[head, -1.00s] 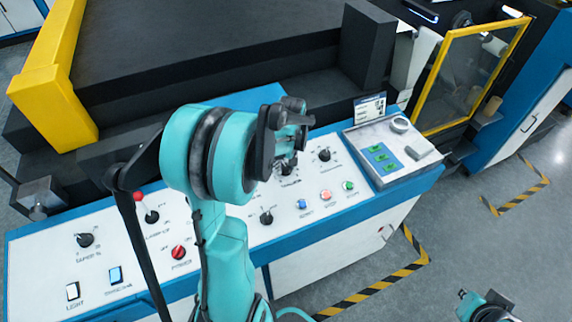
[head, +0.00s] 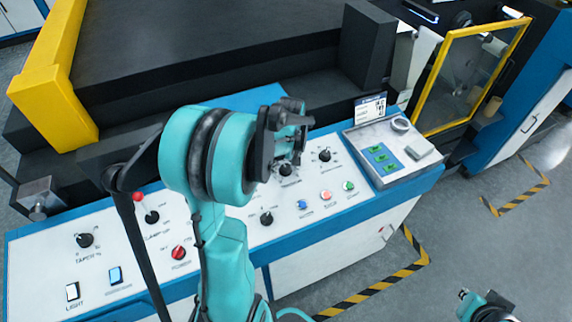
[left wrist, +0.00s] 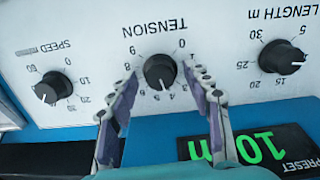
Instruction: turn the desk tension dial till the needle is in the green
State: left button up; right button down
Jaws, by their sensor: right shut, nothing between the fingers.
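The black tension dial (left wrist: 159,71) sits on the white panel under an upside-down TENSION label, in the left wrist view. Its white mark points down in the picture, around 4 or 5. My left gripper (left wrist: 160,82) is open, with one finger on each side of the dial; I cannot tell whether they touch it. In the head view my left gripper (head: 291,153) is over the sloped desk, close to the dial (head: 286,170). No needle or green zone can be made out. My right gripper (head: 478,303) is shut and empty at the bottom right, away from the desk.
A speed dial (left wrist: 52,87) and a length dial (left wrist: 282,56) flank the tension dial. A green-lit preset display (left wrist: 245,148) lies beside them. Several push buttons (head: 326,195) sit nearby on the desk.

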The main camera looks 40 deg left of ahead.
aim_at(288, 171)
pick_arm(q)
notch_tip(288, 171, up, 12)
jog(key=d, duration=0.1)
jog(key=shift+s, duration=0.35)
jog(key=shift+d+f, duration=0.1)
jog(key=shift+d, duration=0.05)
dwell(0.5)
jog(key=s+d+f+m+t+b, duration=0.2)
jog(key=s+d+m, duration=0.1)
jog(key=d, duration=0.3)
jog(key=s+d+f+m+t+b, duration=0.1)
jog(key=s+d+f+m+t, duration=0.1)
jog(key=d+m, duration=0.4)
jog(key=s+d+f+m+t+h+b, duration=0.1)
jog(key=s+d+f+m+t+b, duration=0.1)
jog(key=d, duration=0.6)
jog(key=s+f+m, duration=0.1)
jog(key=s+m, duration=0.1)
jog(key=s, duration=0.1)
jog(key=shift+t+b, duration=0.3)
jog(key=shift+c, duration=0.2)
dwell(0.7)
